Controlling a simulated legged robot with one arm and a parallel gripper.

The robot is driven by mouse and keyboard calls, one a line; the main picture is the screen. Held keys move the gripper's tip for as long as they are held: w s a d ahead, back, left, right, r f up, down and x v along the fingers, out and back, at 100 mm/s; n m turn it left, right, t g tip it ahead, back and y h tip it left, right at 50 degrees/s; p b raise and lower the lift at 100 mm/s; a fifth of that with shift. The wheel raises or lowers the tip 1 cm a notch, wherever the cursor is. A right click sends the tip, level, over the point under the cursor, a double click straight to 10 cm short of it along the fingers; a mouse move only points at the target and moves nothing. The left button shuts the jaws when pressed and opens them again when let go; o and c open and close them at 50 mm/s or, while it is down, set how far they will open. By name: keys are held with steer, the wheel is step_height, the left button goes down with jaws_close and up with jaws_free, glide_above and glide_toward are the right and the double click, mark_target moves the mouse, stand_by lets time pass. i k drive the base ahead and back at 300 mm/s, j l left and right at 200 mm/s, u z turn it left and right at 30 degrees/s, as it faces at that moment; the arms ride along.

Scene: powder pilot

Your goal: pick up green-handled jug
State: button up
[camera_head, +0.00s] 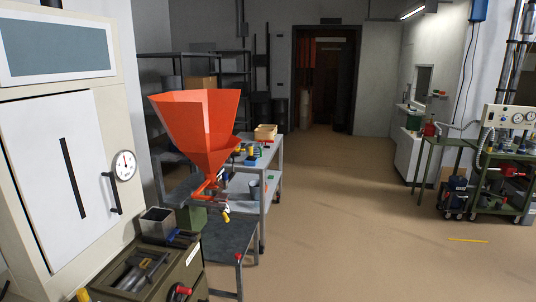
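I cannot make out a jug with a green handle for certain. A small green object (413,121) sits on the far white counter at the right, too small to identify. My gripper is not in view.
A red hopper (196,128) stands in front of the grey cart (268,160). A green trolley with gauges (505,180) stands right. The middle floor is clear toward the doorway.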

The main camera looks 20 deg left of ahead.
mark_target(258, 151)
steer(key=i+u, duration=0.15)
steer(key=i, duration=1.75)
steer(key=i+u, duration=0.15)
steer(key=i, duration=1.65)
steer(key=i+u, duration=0.3)
steer(key=i, duration=0.25)
steer(key=i+l+u, duration=0.1)
steer(key=i+u, duration=0.2)
steer(key=i, duration=0.3)
steer(key=i+l+u, duration=0.3)
steer(key=i, duration=0.25)
steer(key=i+u, duration=0.25)
steer(key=k, duration=0.05)
